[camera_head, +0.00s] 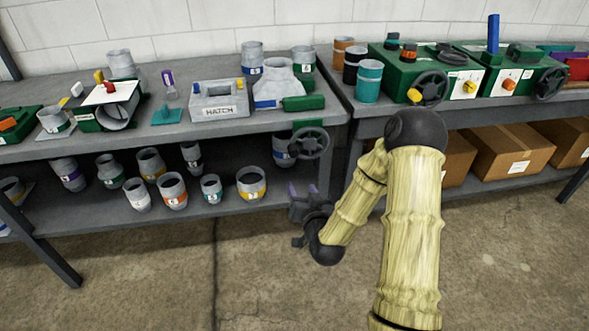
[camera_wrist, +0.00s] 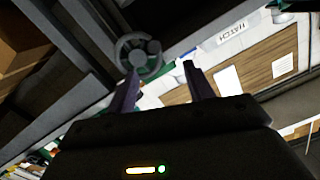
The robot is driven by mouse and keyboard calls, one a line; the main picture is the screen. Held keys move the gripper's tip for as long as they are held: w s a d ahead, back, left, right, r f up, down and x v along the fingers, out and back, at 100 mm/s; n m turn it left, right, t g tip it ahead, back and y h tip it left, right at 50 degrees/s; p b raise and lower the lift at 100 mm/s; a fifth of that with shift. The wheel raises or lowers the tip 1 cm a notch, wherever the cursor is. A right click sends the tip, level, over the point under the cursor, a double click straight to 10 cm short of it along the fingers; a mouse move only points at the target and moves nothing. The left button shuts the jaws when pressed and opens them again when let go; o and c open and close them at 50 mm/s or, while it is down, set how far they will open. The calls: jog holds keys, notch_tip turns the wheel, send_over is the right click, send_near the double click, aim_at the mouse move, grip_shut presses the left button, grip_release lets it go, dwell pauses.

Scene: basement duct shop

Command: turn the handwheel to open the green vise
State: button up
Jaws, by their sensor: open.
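The green vise (camera_head: 303,103) sits at the front right edge of the left bench top, beside the grey hatch parts. Its dark spoked handwheel (camera_head: 310,143) hangs off the bench front below it. My gripper (camera_head: 302,188) is below the handwheel, in front of the lower shelf, with its purple fingers pointing up. The fingers are apart and empty. In the wrist view the handwheel (camera_wrist: 139,55) shows ahead of my gripper (camera_wrist: 161,69), close to the left fingertip and left of the gap. I cannot tell whether they touch; in the head view they look apart.
A grey HATCH box (camera_head: 219,100) and a grey duct fitting (camera_head: 279,86) stand left of the vise. Numbered duct pieces (camera_head: 252,183) fill the lower shelf. The right bench holds green machines (camera_head: 400,70) with another handwheel (camera_head: 430,89). The floor in front is clear.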

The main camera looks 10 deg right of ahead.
aim_at(294, 154)
jog(key=shift+d+f+m+t+h, duration=0.4)
jog(key=shift+d+m+t+h, duration=0.15)
jog(key=shift+m+t+h, duration=0.05)
jog(key=w, duration=1.7)
jog(key=shift+w, duration=0.2)
grip_shut()
